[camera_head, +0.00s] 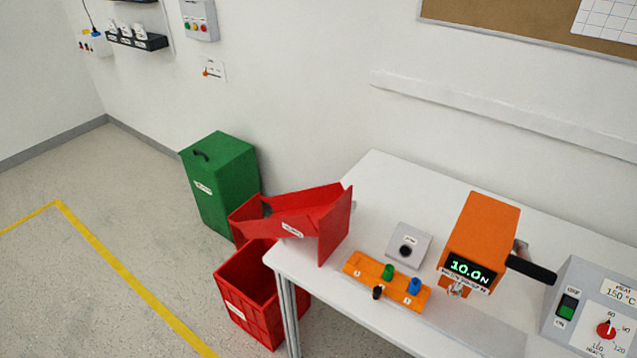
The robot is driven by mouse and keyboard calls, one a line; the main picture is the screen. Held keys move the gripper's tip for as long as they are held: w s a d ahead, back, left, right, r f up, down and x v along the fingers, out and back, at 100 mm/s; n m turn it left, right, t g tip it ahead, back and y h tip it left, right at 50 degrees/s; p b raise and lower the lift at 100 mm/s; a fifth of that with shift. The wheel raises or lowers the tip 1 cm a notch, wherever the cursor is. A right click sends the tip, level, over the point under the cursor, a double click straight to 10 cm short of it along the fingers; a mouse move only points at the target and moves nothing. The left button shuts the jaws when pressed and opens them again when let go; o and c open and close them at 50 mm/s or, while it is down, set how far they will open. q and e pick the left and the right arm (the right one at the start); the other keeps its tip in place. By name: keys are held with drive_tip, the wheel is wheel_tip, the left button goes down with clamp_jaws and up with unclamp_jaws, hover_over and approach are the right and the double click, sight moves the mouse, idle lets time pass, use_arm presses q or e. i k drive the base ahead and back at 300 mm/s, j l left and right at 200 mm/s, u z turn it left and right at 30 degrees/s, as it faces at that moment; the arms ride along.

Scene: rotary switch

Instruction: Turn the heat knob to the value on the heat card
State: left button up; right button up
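The heat knob (606,328) is a small red knob on the sloping face of a grey control box (560,291) at the right edge of the head view. Dial numbers 60, 90 and 120 stand around its upper and right side. Its mark seems to point up, near 60, but it is too small to be sure. The heat card (618,291) above the dial reads 150 °C. The box is cut off by the picture edge. Neither of my grippers is in view.
A green rocker switch (567,308) is left of the knob. An orange device (482,240) with a black handle (531,268) and display 10.0N stands left of the box. An orange block with coloured pegs (360,267) and a red bin (335,228) are farther left on the white table (385,180).

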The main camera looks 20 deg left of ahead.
sight(605, 330)
drive_tip(key=z, duration=1.5)
